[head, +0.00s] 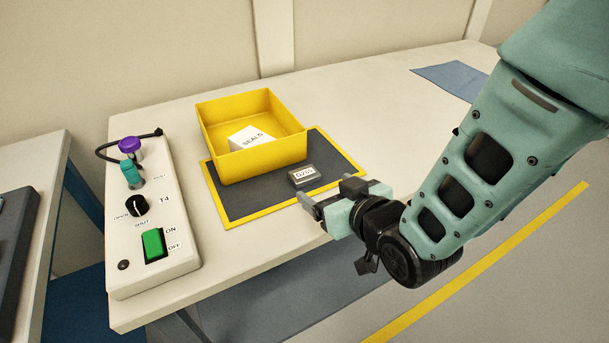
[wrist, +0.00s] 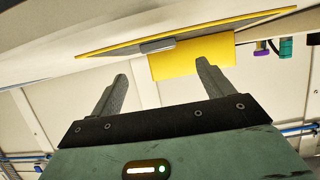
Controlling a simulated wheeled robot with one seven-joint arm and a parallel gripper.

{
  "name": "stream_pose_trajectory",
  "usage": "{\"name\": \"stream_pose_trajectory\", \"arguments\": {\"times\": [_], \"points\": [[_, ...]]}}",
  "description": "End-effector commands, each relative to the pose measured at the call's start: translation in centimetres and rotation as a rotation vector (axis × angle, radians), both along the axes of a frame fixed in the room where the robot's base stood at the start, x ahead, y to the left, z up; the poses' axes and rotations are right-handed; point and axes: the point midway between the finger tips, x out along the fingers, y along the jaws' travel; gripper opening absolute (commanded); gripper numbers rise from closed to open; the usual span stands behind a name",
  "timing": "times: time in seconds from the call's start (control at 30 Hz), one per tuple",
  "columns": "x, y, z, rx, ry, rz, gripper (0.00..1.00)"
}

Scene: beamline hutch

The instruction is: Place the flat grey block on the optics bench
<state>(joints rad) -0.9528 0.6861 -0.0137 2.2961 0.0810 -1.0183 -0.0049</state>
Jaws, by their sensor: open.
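The flat grey block (head: 305,176) is dark, with a white label on top. It lies on the dark mat (head: 236,203) with a yellow border, just right of the yellow bin's front corner. The block also shows in the wrist view (wrist: 157,46), beyond and between the fingertips. My gripper (head: 322,203) is open and empty, at the table's front edge, close to the block but apart from it. It also shows in the wrist view (wrist: 161,72). No surface is marked as the optics bench, so I cannot tell which one it is.
A yellow bin (head: 265,157) on the mat holds a white box (head: 250,138) reading "SEALS". A control box (head: 150,225) with knobs and a green switch stands left. A blue sheet (head: 450,80) lies at the back right. The table's right part is clear. Another bench (head: 38,150) stands at the far left.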

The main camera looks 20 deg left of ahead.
Motion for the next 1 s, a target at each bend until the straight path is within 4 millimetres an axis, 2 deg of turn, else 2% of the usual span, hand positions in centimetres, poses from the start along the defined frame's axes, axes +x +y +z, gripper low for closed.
{"name": "stream_pose_trajectory", "arguments": {"times": [0.1,0.37,0.63,0.97,1.0], "points": [[1.1,1.3,-0.7,0.000,0.000,0.000,0.80],[2.2,2.6,-1.4,0.000,0.000,0.000,0.80],[4.5,5.2,-2.9,0.000,0.000,0.001,0.80],[4.9,5.6,-3.2,0.001,0.000,0.000,0.80],[4.9,5.6,-3.2,0.001,0.000,0.000,0.69]]}}
